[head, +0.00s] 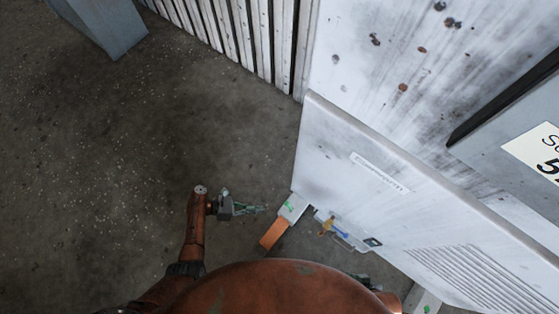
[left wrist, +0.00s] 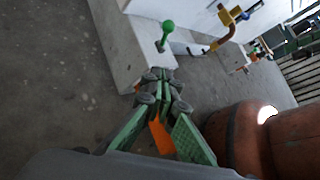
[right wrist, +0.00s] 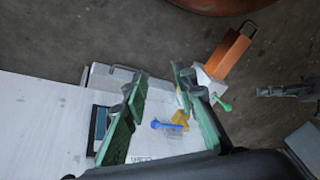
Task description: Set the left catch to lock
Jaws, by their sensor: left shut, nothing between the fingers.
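The left catch shows as a green lever with a round knob (left wrist: 166,28) on a white block at the housing's left end. In the head view it is the small green part (head: 289,206); in the right wrist view its knob (right wrist: 226,106) sticks out. My left gripper (head: 262,209) is shut and empty, a little left of the catch; in the left wrist view its closed tips (left wrist: 165,78) appear just below the knob. My right gripper (right wrist: 158,75) is open and empty above the housing's front, near the blue and yellow handles. The catch's lock marking cannot be made out.
An orange bar (head: 273,234) juts from the white block beside the catch. A yellow handle (head: 327,226) and a blue handle (head: 341,233) sit to its right, near a small dark display (head: 372,241). The large white panel (head: 400,200) fills the right.

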